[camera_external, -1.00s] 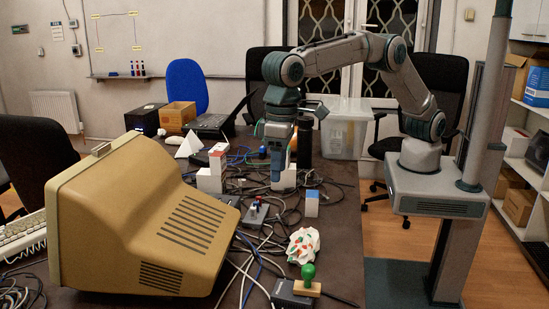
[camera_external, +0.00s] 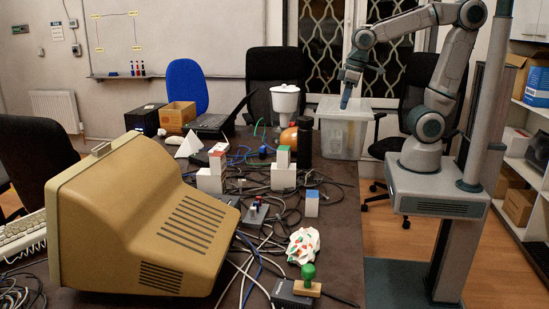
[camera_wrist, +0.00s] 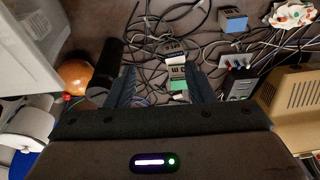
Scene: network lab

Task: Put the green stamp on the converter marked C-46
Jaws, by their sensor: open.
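The green stamp (camera_external: 308,277) has a round green handle on a pale wooden base. It stands upright at the table's near edge, on or against a dark box (camera_external: 290,297); I cannot tell which. I cannot read C-46 on any. My gripper (camera_external: 345,103) is raised over the clear bin, far from the stamp. In the wrist view my gripper (camera_wrist: 163,90) is open and empty; the stamp is not visible there.
Cables (camera_external: 265,235) cover much of the table. A crumpled white wad with coloured spots (camera_external: 303,245) lies just behind the stamp. A big beige monitor (camera_external: 140,225) fills the left. A black cylinder (camera_external: 304,145), orange ball (camera_external: 288,138) and clear bin (camera_external: 345,135) are at the back.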

